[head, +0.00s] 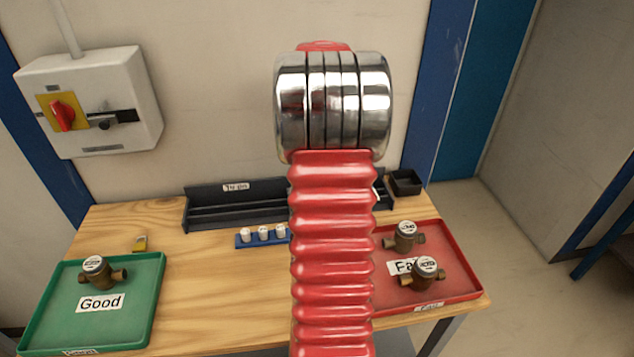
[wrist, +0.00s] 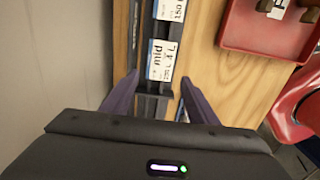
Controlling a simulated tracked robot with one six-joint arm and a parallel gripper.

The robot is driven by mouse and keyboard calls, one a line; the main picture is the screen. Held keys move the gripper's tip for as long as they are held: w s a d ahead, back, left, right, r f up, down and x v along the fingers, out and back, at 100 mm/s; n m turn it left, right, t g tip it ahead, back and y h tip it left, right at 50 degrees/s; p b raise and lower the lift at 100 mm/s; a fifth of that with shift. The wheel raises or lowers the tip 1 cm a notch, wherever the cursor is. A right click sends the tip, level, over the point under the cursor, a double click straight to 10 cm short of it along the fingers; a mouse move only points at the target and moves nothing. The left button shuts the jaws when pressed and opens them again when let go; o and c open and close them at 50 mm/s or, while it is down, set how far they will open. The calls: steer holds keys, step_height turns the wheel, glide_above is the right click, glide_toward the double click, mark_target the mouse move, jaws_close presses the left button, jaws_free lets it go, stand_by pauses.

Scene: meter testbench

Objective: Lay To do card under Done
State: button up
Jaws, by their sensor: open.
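In the wrist view a white and blue card reading "mid" and "4 L" (wrist: 165,52) sits on a dark rack. Another card reading "150" (wrist: 172,9) shows beyond it at the top edge. My gripper (wrist: 159,80) is open, with one dark finger on each side of the rack's near end, and nothing shows held in it. In the head view the dark rack (head: 212,211) stands along the back of the bench with a "To do" label (head: 236,187) at its left part. My red arm hides the rack's middle and my gripper there. No "Done" label is visible.
A green "Good" tray (head: 40,318) holds one brass meter (head: 95,270). A red "Fail" tray (head: 455,265) holds two. A blue holder with white-topped pieces (head: 262,236), a yellow padlock (head: 140,243) and a black box (head: 404,183) stand nearby. The bench's front middle is bare.

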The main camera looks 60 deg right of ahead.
steer(key=shift+r, duration=1.65)
steer(key=w+a+r+m+t, duration=0.1)
steer(key=w+a+r, duration=0.15)
steer(key=a, duration=0.55)
steer(key=w+a+r+m+h, duration=0.1)
steer(key=a+r+m, duration=0.15)
steer(key=a, duration=0.65)
steer(key=w+a+r+t, duration=0.1)
steer(key=w+a+r, duration=0.15)
steer(key=a, duration=0.55)
steer(key=s+a+m+t, duration=0.1)
steer(key=s+a, duration=0.2)
steer(key=a, duration=0.4)
steer(key=s+a+f+m+t, duration=0.1)
steer(key=s+a+m, duration=0.1)
steer(key=s+a, duration=0.2)
steer(key=s+a+f+m+t+y, duration=0.1)
steer(key=s+a+m, duration=0.1)
steer(key=a, duration=0.9)
steer(key=shift+s+f+t, duration=0.25)
steer(key=shift+s+t, duration=0.05)
steer(key=shift+s, duration=0.45)
